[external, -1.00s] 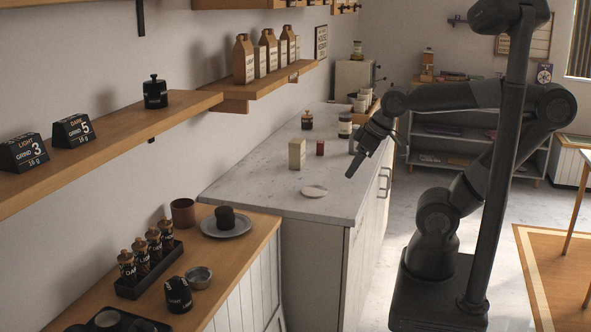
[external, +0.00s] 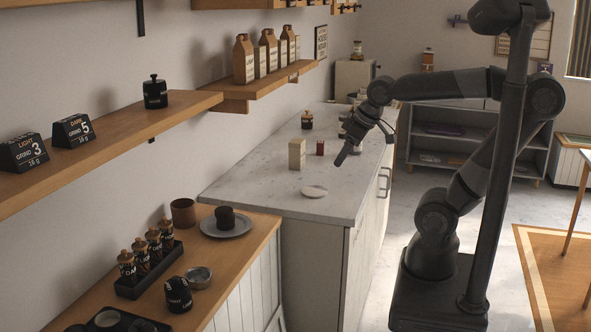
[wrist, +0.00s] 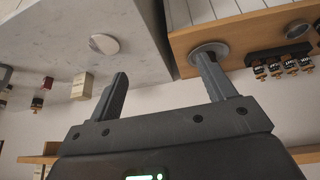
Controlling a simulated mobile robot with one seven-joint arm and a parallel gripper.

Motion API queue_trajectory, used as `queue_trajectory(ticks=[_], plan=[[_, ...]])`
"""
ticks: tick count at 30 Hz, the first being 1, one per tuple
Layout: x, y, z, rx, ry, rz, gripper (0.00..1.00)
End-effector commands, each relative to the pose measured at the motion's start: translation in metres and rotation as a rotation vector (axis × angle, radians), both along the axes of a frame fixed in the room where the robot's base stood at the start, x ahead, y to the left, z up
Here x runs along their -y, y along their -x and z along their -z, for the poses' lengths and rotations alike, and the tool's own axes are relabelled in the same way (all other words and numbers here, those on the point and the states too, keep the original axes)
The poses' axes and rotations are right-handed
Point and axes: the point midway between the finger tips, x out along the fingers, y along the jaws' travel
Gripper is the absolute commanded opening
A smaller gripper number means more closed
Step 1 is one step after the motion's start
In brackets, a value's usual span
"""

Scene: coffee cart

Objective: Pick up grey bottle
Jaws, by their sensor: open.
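No bottle in view is plainly grey. A small dark bottle with a copper-coloured cap (external: 307,121) stands on the pale marble counter (external: 325,207); it appears upside down at the left of the wrist view (wrist: 38,101). Other jars stand behind my gripper, partly hidden, so I cannot tell their colour. My gripper (external: 365,148) is open and empty above the counter's right side, pointing down and to the left. In the wrist view its two fingers (wrist: 163,68) are wide apart with nothing between them.
The nearer wooden counter (external: 256,246) holds a plate (external: 211,231), a brown cup (external: 183,212) and a rack of bottles (external: 130,287). The counter's front left is clear.

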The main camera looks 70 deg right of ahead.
Motion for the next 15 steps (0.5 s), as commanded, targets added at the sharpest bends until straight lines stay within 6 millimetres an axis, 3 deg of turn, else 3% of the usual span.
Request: queue_trajectory(ticks=[8, 15], plan=[[0.076, -0.083, -0.033, -0.059, 0.071, 0.125, 0.76], [0.169, -0.139, -0.04, -0.105, 0.088, 0.216, 0.76]])
